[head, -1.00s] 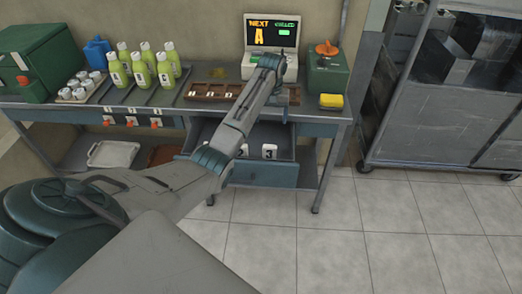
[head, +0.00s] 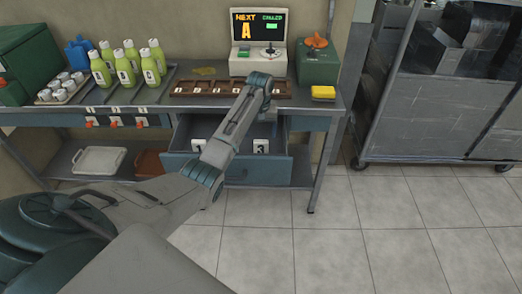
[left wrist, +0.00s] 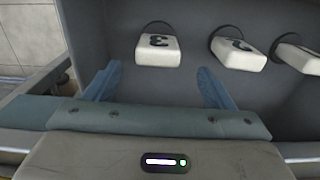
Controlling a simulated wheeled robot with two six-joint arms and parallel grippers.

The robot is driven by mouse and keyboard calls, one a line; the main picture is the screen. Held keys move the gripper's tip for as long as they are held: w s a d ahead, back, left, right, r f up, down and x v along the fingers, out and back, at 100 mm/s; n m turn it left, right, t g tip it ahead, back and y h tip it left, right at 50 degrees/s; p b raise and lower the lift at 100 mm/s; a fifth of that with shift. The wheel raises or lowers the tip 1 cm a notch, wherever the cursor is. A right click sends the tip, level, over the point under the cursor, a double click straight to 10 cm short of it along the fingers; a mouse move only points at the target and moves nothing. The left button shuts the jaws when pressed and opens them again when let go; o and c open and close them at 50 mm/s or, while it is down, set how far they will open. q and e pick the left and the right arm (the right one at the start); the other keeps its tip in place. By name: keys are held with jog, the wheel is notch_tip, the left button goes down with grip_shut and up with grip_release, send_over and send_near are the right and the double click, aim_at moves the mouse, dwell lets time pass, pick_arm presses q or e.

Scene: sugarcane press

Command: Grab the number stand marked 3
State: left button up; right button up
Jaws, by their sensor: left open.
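The number stand marked 3 (head: 261,146) is a small white block with a black digit, upright in the open drawer (head: 225,171) under the counter. In the left wrist view, this stand (left wrist: 157,51) is just beyond my left gripper (left wrist: 158,88), roughly centred between its blue fingers. The fingers are spread open, empty and apart from the stand. The stand marked 2 (left wrist: 239,54) is to its right, and another white stand (left wrist: 297,58) is at the right edge. In the head view my left forearm covers part of the drawer. My right gripper is not in view.
Above, the counter holds a wooden slotted tray (head: 205,89), a monitor (head: 260,44), a yellow sponge (head: 323,92) and several green bottles (head: 125,70). A metal cart (head: 440,90) stands at right; the floor in front is clear.

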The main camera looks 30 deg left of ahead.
aim_at(261, 141)
pick_arm(q)
jog(key=f, duration=0.6)
jog(key=shift+s+d+f, duration=0.1)
jog(key=shift+d+f, duration=0.15)
jog(key=shift+f, duration=0.15)
jog(key=c, duration=1.1)
jog(key=shift+r, duration=0.1)
